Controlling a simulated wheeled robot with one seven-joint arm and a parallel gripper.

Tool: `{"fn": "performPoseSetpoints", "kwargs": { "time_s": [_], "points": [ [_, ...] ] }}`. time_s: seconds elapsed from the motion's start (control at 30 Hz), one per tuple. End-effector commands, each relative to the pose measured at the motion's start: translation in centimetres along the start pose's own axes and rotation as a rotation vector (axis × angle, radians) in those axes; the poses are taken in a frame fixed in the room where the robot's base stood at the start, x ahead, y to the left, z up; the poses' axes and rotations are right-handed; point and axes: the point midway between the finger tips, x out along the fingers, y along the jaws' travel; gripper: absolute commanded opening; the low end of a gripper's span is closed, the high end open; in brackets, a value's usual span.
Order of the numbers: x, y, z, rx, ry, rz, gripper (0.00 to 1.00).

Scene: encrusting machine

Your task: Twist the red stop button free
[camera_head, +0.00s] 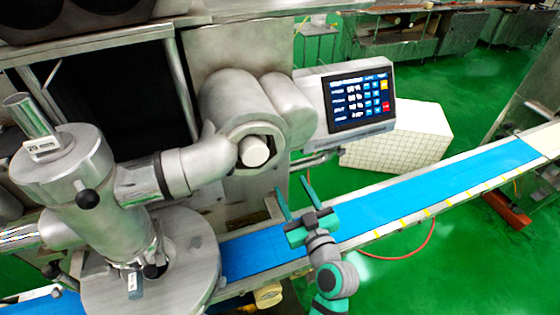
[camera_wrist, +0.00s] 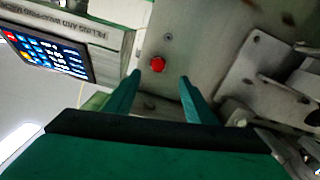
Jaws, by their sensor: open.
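The red stop button (camera_wrist: 157,64) shows in the wrist view as a small round knob on a grey metal panel (camera_wrist: 190,22). It lies beyond my fingertips, a little above the gap between them. My gripper (camera_wrist: 160,76) is open and empty, its two green fingers apart with the button seen between their tips. In the head view my gripper (camera_head: 296,184) is over the blue conveyor belt (camera_head: 390,200), near the machine's metal body. The button is not visible in the head view.
A control box with a lit screen (camera_head: 361,98) juts out above and right of my gripper; the screen also shows at upper left in the wrist view (camera_wrist: 48,52). Metal pipework and a round hopper (camera_head: 90,165) stand to the left. Metal brackets (camera_wrist: 265,75) are right of the button.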

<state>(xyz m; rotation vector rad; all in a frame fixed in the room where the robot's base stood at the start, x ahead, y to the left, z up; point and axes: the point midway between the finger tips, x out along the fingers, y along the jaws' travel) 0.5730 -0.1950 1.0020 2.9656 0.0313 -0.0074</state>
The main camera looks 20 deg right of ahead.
Motion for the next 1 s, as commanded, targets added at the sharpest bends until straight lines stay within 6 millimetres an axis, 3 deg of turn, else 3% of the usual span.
{"fn": "performPoseSetpoints", "kwargs": {
  "time_s": [0.27, 0.7, 1.0],
  "points": [
    [1.8, 0.5, -0.8, -0.022, 0.01, -0.015, 0.49],
    [9.1, 0.4, -0.8, -0.022, 0.009, -0.014, 0.49],
    [11.0, 0.3, -0.9, -0.021, 0.01, -0.013, 0.49]
  ]
}}
